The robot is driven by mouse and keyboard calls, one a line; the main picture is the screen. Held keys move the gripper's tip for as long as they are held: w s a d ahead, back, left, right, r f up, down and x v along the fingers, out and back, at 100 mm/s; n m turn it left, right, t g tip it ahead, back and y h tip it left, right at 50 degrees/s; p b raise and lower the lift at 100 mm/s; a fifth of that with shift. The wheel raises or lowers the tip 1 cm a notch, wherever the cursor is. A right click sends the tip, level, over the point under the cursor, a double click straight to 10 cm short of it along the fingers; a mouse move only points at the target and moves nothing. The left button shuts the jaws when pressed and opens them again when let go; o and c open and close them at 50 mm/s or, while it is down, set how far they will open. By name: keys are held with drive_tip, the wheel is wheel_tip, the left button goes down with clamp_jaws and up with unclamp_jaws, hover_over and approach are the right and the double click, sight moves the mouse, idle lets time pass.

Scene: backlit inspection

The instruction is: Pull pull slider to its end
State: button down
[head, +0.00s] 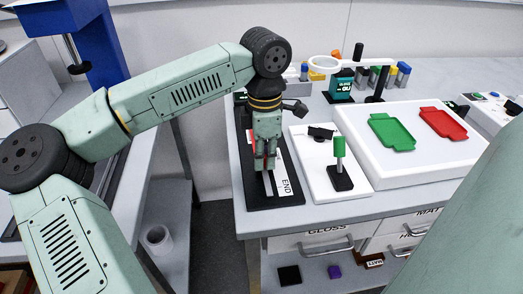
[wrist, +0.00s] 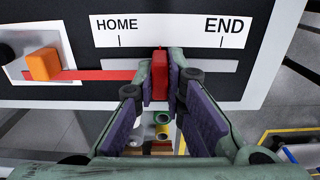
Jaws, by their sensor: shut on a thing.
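The red pull slider (wrist: 160,74) stands on a black panel (wrist: 285,52) between the HOME mark and the END mark, a little nearer HOME. A grey slot (wrist: 210,66) runs from it toward END (wrist: 225,26). My gripper (wrist: 160,92) is shut on the slider, one purple-padded finger on each side. In the head view my gripper (head: 265,160) points down over the black slider board (head: 283,203), largely hiding the slider. The END label (head: 287,187) shows at the board's near end.
An orange block (wrist: 43,64) sits left of the slider, with a red strip beside it. In the head view a white plate with a green-topped post (head: 339,148) stands right of the board. Farther right is a white platform (head: 400,172) with green and red trays.

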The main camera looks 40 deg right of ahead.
sight(269, 190)
drive_tip(key=s+a, duration=0.1)
drive_tip(key=s, duration=0.1)
drive_tip(key=s+a+b, duration=0.2)
drive_tip(key=s, duration=0.1)
drive_tip(key=shift+s+a, duration=0.15)
drive_tip(key=shift+s, duration=0.15)
drive_tip(key=c, duration=1.7)
unclamp_jaws()
drive_tip(key=shift+o, duration=0.3)
drive_tip(key=shift+r, duration=0.3)
wheel_tip(269, 190, up, 12)
drive_tip(key=shift+f, duration=0.25)
